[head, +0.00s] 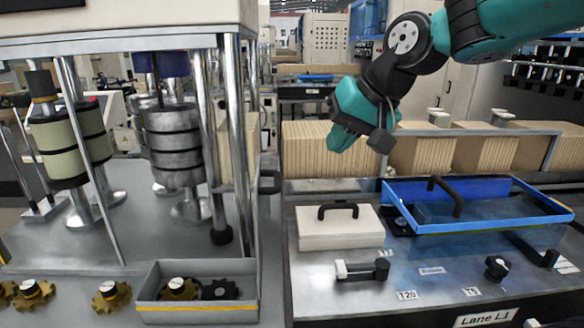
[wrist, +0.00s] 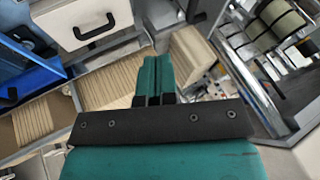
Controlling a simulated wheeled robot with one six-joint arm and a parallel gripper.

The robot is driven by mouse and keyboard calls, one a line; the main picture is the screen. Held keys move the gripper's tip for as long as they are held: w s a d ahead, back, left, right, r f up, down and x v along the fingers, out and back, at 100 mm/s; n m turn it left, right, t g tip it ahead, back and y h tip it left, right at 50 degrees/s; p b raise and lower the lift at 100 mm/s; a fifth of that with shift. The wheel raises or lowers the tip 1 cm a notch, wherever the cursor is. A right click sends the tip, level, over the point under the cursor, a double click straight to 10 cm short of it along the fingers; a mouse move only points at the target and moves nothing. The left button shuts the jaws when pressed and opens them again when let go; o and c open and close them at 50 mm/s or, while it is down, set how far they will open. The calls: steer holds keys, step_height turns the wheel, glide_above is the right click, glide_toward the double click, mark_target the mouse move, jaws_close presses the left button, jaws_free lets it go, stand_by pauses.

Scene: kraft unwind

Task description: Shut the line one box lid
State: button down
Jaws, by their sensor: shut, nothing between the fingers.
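A blue-rimmed box (head: 480,228) sits at the right of the metal bench, with a black arched handle (head: 446,195) at its left part. I cannot tell from this angle how its lid sits. A cream box (head: 340,232) with a black handle on its top stands left of it. Both show in the wrist view, the cream box (wrist: 72,28) at the top and the blue one (wrist: 40,77) at the left edge. My gripper (head: 340,143) is shut and empty, above and behind the cream box, apart from both. Its closed fingers (wrist: 157,75) point up the wrist view.
The bench front has a label plate (head: 486,317), a black-and-white latch (head: 362,270) and a black knob (head: 497,267). Rows of brown cardboard (head: 330,150) stand behind. A machine with rollers (head: 172,145) and a grey tray (head: 198,310) stand left.

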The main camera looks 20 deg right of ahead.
steer(key=w+a+f+p, duration=0.3)
steer(key=w+a+f, duration=0.1)
steer(key=a+f, duration=0.2)
steer(key=shift+w+a+f+p, duration=0.15)
steer(key=shift+w+f+p, duration=0.2)
steer(key=shift+f, duration=0.3)
